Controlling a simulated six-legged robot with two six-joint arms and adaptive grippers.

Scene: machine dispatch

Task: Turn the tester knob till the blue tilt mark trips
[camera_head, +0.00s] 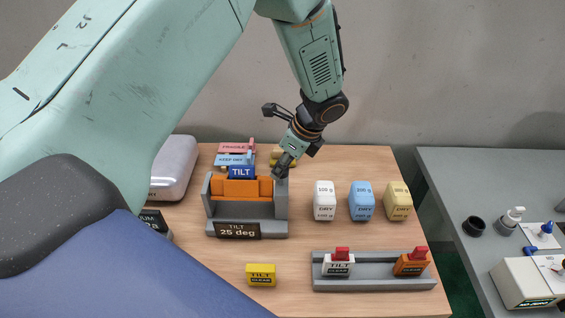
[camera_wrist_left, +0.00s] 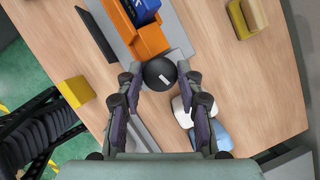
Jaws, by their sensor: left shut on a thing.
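The tester (camera_head: 247,226) is a grey stand on the wooden table with a plate reading "TILT 25 deg". Its orange cradle (camera_head: 238,188) holds a blue mark labelled TILT (camera_head: 241,172); the cradle looks about level in the head view. In the left wrist view the blue mark (camera_wrist_left: 146,11) sits in the orange cradle at the top. The black round knob (camera_wrist_left: 160,74) with a pale line is at the cradle's end. My left gripper (camera_head: 283,168) is shut on the knob from the right side of the tester, with a finger on each side. My right gripper is not in view.
White, blue and yellow DRY blocks (camera_head: 361,202) stand right of the tester. A grey rack (camera_head: 375,284) with white and orange marks is at the front right. A yellow block (camera_head: 261,275) lies in front. A grey side table (camera_head: 470,190) stands right.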

